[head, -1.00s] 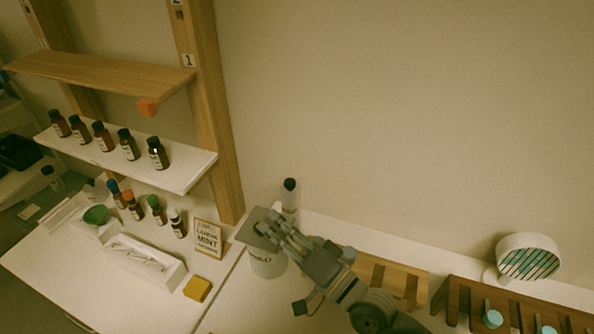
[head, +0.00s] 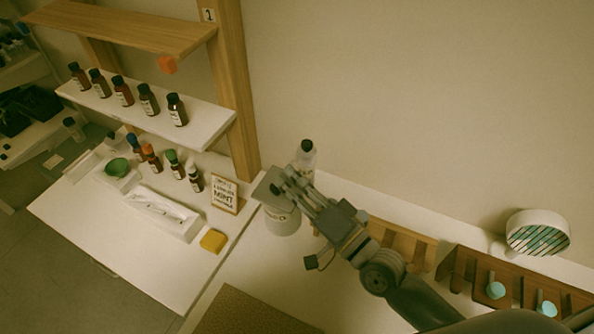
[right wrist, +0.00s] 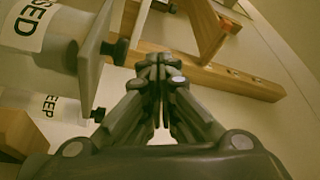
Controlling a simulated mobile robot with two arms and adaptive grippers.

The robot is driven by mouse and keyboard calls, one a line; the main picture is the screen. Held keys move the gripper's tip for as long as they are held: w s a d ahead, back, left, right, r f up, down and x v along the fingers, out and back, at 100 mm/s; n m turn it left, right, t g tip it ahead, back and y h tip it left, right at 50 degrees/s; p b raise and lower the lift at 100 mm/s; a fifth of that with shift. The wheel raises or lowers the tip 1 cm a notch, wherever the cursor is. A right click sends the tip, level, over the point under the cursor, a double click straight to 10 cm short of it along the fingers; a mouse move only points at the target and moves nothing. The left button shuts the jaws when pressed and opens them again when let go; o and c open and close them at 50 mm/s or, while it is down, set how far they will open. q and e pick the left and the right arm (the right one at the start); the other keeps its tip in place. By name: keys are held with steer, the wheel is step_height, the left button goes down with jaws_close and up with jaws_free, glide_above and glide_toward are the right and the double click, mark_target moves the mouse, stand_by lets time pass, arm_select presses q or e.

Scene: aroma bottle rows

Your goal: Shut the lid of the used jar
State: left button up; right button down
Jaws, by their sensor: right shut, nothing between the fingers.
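The used jar (head: 283,222) is a pale round jar near the back of the counter, left of the wooden racks. Its flat grey lid (head: 267,188) lies at the jar's top; I cannot tell if it is fully seated. In the right wrist view the jar (right wrist: 38,22) shows part of its "USED" label, and the lid (right wrist: 92,62) shows a black knob. My right gripper (head: 280,184) is shut and empty, its fingers over the lid in the head view. In the right wrist view the fingertips (right wrist: 160,68) are beside the knob, apparently apart from it. My left gripper is out of view.
A black-capped bottle (head: 306,160) stands close behind the jar. Wooden racks (head: 400,240) lie to the right. A sign (head: 224,195), a yellow block (head: 213,240) and a white tray (head: 165,212) are to the left. The counter in front of the jar is clear.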

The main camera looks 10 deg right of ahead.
step_height(320, 180, up, 3)
steer(key=shift+s+f+p, duration=0.1)
steer(key=shift+f+p, duration=0.1)
steer(key=shift+p, duration=0.65)
steer(key=s+d+f+b, duration=0.1)
steer(key=s+d+b, duration=0.1)
steer(key=s+d+f+b, duration=0.1)
steer(key=d+f+b, duration=0.1)
steer(key=d, duration=0.1)
steer(key=s+d+f+b, duration=0.1)
steer(key=s+d+b, duration=0.1)
steer(key=shift+s+d+f, duration=0.15)
steer(key=shift+s+d, duration=0.15)
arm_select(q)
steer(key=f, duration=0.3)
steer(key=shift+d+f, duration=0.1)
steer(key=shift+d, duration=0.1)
